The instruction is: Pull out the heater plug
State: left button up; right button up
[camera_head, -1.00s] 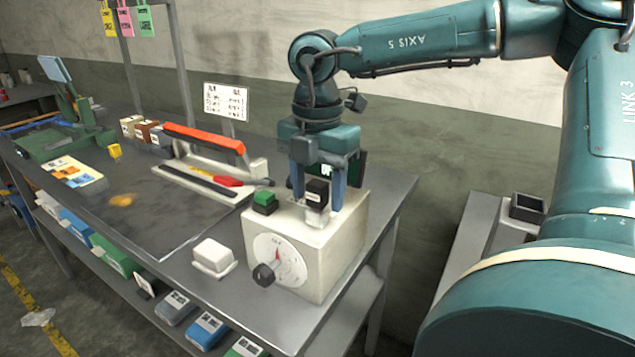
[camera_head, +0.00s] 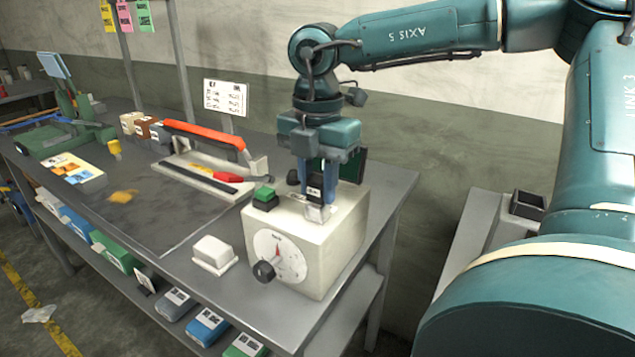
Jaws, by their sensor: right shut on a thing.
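The heater plug (camera_head: 315,187) is a small black block with a pale label, upright in a pale socket (camera_head: 317,213) on top of the cream control box (camera_head: 335,247). I cannot tell whether it sits fully in the socket. My right gripper (camera_head: 317,197) points straight down from above and is shut on the plug, its blue fingers on either side. The fingers hide part of the plug. On the box's front is a round dial with a black knob (camera_head: 264,271). My left gripper is not in view.
A green button (camera_head: 264,194) on a black base sits on the box, just left of the plug. A dark display (camera_head: 352,166) stands behind the gripper. A sealer with a red arm (camera_head: 203,134) lies to the left. A white block (camera_head: 213,252) sits near the bench's front edge.

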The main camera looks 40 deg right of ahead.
aim_at(318, 178)
jog(key=shift+r, duration=0.4)
jog(key=shift+r+p, duration=1.1)
jog(key=shift+r, duration=0.95)
jog(key=shift+r+p, duration=0.8)
jog(key=shift+r, duration=0.7)
jog(key=shift+d, duration=0.1)
